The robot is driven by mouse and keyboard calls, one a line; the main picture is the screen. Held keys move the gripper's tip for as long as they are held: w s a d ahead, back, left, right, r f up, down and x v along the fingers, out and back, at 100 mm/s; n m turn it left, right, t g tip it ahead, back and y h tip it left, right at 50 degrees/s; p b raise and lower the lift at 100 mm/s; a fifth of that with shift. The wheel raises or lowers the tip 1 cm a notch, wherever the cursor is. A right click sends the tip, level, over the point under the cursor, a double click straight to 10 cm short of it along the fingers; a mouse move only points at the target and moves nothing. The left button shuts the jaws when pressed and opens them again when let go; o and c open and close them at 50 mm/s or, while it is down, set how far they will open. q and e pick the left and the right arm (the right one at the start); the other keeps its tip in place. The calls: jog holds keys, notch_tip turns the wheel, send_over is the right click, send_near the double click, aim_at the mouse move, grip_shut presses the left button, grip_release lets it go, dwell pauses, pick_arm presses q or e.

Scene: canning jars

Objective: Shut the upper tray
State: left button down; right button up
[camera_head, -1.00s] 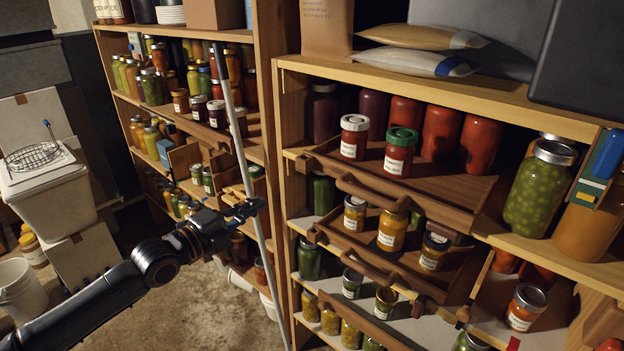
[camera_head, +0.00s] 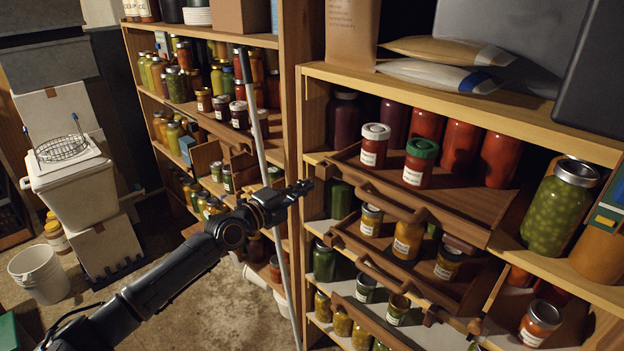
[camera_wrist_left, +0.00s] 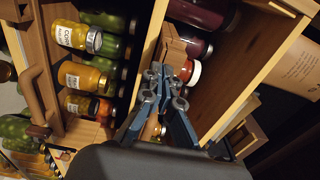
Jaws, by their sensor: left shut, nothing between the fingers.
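The upper tray (camera_head: 462,200) is a brown wooden pull-out in the right shelf unit. It sticks out from the shelf, with a bar handle (camera_head: 392,207) on its front. A white-lidded jar (camera_head: 374,146) and a green-lidded jar (camera_head: 419,163) stand upright on it. My left gripper (camera_head: 306,187) is shut and empty, left of the tray's front and apart from the handle in the head view. In the left wrist view the closed fingers (camera_wrist_left: 166,78) show before what looks like the upper tray's end (camera_wrist_left: 174,42). My right gripper is not in view.
A middle tray (camera_head: 345,240) with several jars and a lower tray (camera_head: 362,318) also stick out below. A pale upright pole (camera_head: 263,150) stands behind my left gripper. A large jar of green produce (camera_head: 560,210) stands at the right.

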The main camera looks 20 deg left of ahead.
aim_at(323, 175)
pick_arm(q)
jog(key=shift+x, duration=1.5)
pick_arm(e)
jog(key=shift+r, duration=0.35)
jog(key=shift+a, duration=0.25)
pick_arm(q)
jog(key=b+x, duration=0.3)
jog(key=shift+w+f, duration=0.15)
jog(key=shift+w+d, duration=0.1)
jog(key=shift+w, duration=0.1)
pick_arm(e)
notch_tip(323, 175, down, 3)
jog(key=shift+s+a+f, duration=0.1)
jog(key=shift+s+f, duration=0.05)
